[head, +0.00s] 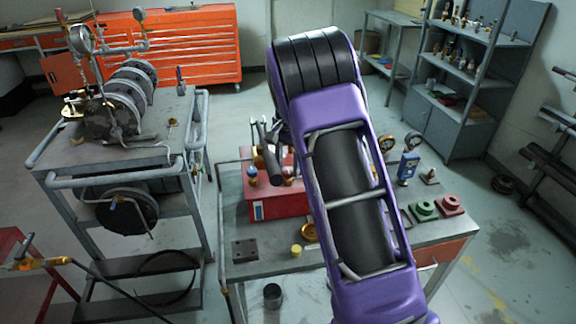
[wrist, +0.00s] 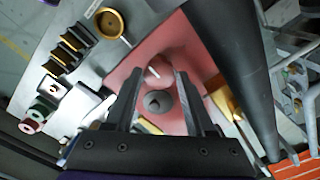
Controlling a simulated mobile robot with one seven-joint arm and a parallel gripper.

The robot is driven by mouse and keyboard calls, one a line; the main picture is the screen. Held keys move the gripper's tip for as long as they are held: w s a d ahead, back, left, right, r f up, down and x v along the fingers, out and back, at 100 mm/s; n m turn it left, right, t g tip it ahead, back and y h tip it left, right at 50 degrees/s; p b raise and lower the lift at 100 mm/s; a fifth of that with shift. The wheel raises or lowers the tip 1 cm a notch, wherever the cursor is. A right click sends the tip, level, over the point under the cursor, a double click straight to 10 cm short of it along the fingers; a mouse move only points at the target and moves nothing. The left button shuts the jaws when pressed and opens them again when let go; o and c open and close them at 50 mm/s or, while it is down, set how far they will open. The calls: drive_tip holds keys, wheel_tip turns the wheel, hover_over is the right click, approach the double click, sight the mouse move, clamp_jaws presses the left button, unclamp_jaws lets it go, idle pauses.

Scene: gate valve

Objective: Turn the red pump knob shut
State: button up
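A red box-shaped unit (head: 282,208) stands on the grey workbench, partly hidden behind my purple arm. Small blue-and-brass fittings (head: 251,176) sit on its top. In the wrist view its red surface (wrist: 128,72) lies under my gripper (wrist: 160,72). The two dark fingers are spread apart, with a gap between them. A grey round part (wrist: 158,102) and a small pale peg (wrist: 152,73) show in that gap. I cannot tell whether either finger touches anything. I cannot make out a distinct red knob. In the head view the fingers are mostly hidden by my arm.
The bench (head: 262,273) also holds a dark block (head: 245,250), a yellow part (head: 296,250), green fittings (head: 424,209) and a blue meter (head: 408,166). A pump cart (head: 70,160) stands at left. A dark bar (wrist: 240,70) runs close beside the gripper.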

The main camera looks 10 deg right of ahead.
sight(288, 169)
drive_tip(key=shift+o, duration=1.3)
wheel_tip(288, 169, up, 17)
drive_tip(key=shift+r, duration=0.2)
